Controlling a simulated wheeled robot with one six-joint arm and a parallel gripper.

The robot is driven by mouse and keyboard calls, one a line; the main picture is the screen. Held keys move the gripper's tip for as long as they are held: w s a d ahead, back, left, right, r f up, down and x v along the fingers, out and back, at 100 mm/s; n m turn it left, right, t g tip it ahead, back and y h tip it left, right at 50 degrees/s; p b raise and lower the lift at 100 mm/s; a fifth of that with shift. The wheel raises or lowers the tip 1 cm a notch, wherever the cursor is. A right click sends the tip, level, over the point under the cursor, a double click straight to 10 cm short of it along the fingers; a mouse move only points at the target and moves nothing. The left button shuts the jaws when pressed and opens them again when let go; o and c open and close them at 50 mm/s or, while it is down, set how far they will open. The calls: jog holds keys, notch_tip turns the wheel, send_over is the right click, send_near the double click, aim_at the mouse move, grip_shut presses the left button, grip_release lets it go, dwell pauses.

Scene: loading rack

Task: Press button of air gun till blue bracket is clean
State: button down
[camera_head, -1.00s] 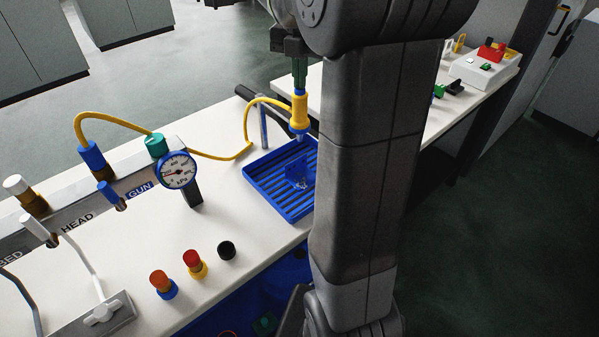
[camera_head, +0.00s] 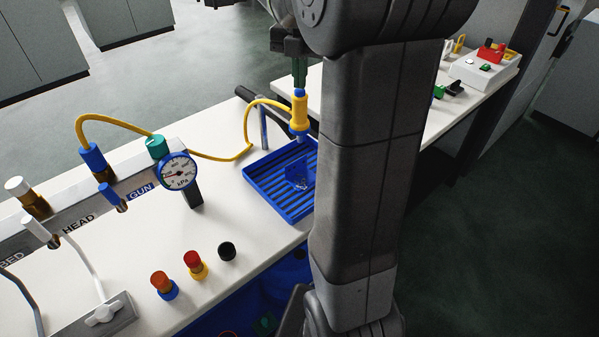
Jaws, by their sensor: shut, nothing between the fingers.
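The yellow air gun (camera_head: 299,116) stands upright with its nozzle pointing down over a slatted blue tray (camera_head: 262,186). A yellow hose runs from it. A small blue button (camera_head: 299,92) shows at its top. My gripper (camera_head: 299,84) is shut and points down, its dark green fingers right above the button; I cannot tell whether they touch it. The blue bracket (camera_head: 298,178) lies in the tray below the nozzle, partly hidden by my arm at the right. It is too small to tell how much dirt is on it.
A manifold (camera_head: 80,215) with a pressure gauge (camera_head: 177,171) and valves stands at the left. Red, orange and black knobs (camera_head: 194,263) are on the near bench. A second bench (camera_head: 425,115) with several small parts lies behind my arm.

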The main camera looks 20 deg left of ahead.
notch_tip(320, 180, up, 6)
jog(key=p, duration=0.5)
jog(key=shift+f, duration=0.2)
jog(key=shift+f, duration=0.1)
notch_tip(320, 180, down, 6)
jog(key=b, duration=0.6)
jog(key=shift+r, duration=0.5)
jog(key=shift+f, duration=0.1)
